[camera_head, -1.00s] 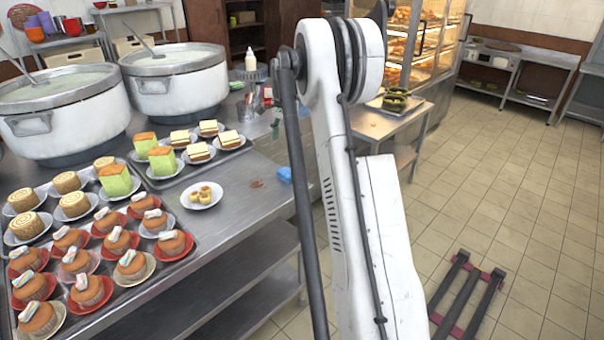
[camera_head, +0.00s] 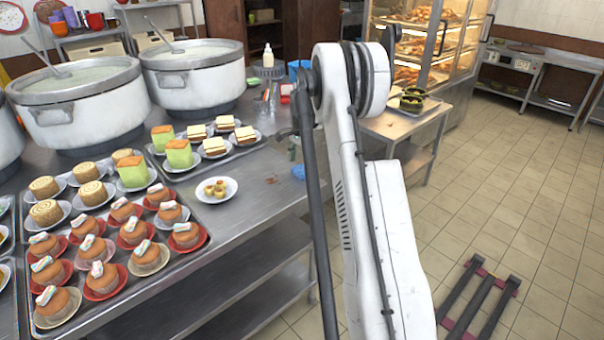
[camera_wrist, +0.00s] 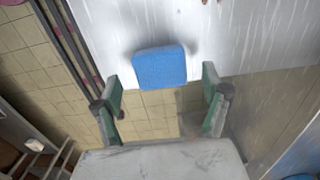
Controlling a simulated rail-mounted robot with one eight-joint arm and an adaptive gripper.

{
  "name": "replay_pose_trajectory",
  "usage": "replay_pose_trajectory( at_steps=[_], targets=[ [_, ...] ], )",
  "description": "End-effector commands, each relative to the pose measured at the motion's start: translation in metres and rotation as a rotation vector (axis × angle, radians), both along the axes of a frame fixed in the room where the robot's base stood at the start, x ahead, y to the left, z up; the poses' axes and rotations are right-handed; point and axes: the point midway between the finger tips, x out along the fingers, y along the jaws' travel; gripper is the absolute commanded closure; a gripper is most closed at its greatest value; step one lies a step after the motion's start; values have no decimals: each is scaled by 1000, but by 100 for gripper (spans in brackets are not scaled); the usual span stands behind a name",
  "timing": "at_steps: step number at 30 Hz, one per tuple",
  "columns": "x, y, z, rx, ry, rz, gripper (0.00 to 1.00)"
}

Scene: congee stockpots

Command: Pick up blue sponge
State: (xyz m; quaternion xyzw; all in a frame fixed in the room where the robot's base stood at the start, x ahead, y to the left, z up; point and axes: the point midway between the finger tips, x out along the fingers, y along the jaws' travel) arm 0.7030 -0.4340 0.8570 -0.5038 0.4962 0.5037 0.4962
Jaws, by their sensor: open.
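The blue sponge (camera_wrist: 160,66) is in the wrist view, near the edge of the metal counter (camera_wrist: 225,35). In the head view a small part of the blue sponge (camera_head: 299,172) shows at the counter's right edge, next to my arm. My gripper (camera_wrist: 162,100) is open and empty in the wrist view. Its two green-padded fingers stand to the lower left and lower right of the sponge, with the sponge just beyond the gap between them. I cannot tell the height of the fingers over the counter.
A side table (camera_head: 404,122) and display case (camera_head: 425,50) stand beyond. The tiled floor at right is mostly open.

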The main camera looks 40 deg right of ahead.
Motion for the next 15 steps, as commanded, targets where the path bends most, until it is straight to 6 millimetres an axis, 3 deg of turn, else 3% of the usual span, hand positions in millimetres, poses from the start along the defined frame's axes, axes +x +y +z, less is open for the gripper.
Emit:
replay_pose_trajectory(
  at_steps=[6,13,15],
  targets=[
    [1,0,-27,0,0,0,22],
    [0,0,-29,0,0,0,22],
    [0,0,-29,0,0,0,32]
  ],
)
